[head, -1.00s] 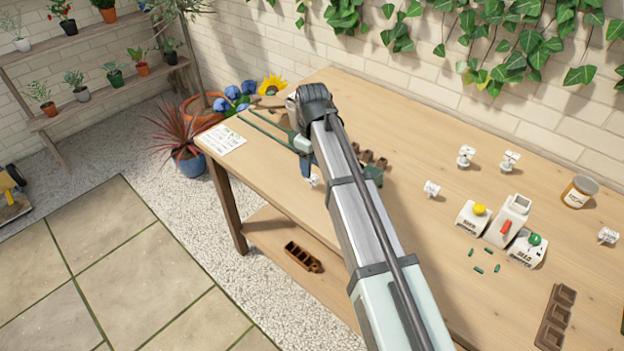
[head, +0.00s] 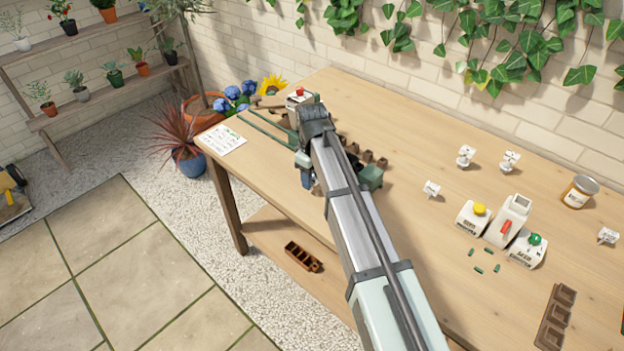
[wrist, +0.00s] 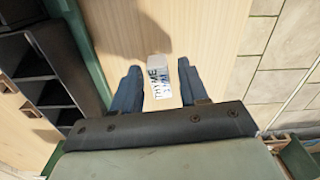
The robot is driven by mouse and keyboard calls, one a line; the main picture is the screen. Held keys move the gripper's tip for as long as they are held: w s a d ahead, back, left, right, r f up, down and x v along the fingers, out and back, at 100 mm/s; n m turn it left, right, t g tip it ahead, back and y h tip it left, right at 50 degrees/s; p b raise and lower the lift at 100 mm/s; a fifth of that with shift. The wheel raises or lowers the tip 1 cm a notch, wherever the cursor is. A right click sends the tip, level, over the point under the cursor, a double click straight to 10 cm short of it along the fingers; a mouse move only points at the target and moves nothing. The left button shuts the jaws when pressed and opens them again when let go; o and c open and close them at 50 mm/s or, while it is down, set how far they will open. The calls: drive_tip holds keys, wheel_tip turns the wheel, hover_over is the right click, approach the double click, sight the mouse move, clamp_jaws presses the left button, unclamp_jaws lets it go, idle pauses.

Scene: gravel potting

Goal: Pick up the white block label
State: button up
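A small white block label (wrist: 158,76) with dark lettering that seems to read "THYME" lies on the wooden table in the wrist view. My gripper (wrist: 160,88) is open, with one blue finger on each side of the label. Gaps show between the label and both fingers. In the head view my gripper (head: 307,181) points down over the table's near left part, and the label there is hidden behind it.
Other white labels stand on the table, one at the middle (head: 432,188) and one farther back (head: 466,156). A dark tray (wrist: 45,75) is left of my gripper in the wrist view. The table edge is close.

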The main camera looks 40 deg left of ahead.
clamp_jaws()
drive_tip(key=shift+r, duration=0.15)
